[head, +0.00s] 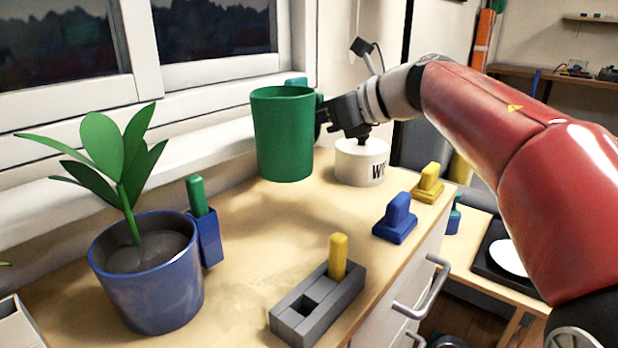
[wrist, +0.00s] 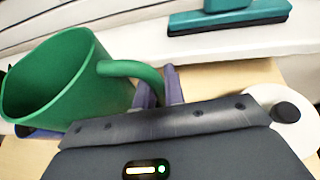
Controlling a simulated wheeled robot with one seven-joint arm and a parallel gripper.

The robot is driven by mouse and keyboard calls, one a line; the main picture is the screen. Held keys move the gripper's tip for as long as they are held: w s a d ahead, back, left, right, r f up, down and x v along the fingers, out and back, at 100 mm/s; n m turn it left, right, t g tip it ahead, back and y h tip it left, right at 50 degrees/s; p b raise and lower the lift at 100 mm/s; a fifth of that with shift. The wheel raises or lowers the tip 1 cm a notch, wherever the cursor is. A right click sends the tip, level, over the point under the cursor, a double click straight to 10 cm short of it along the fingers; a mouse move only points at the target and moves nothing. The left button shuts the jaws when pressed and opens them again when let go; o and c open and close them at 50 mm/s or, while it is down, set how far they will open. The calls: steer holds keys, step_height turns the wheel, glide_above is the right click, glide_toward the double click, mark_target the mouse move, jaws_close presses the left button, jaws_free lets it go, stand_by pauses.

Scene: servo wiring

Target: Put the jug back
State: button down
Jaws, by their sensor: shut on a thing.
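The green jug (head: 283,135) is upright near the window side of the wooden counter (head: 240,285); it appears to hang a little above the top. My gripper (head: 323,115) reaches in from the right and is shut on the jug's handle. In the wrist view the jug (wrist: 45,85) shows its open rim at the left. Its handle runs between my two purple-grey fingertips (wrist: 160,87). In the head view the handle is mostly hidden by the jug and gripper.
A white lettered canister (head: 361,163) stands just below my wrist. A blue-potted plant (head: 150,285), blue holder (head: 209,240), grey block with a yellow peg (head: 318,303), blue block (head: 396,220) and yellow block (head: 428,184) stand around. The counter's middle is clear. A teal object (wrist: 230,16) lies by the window.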

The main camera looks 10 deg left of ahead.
step_height(320, 180, down, 10)
steer(key=shift+r+b, duration=0.25)
steer(key=shift+b, duration=0.4)
steer(key=shift+f, duration=0.1)
steer(key=c, duration=1.5)
jaws_free()
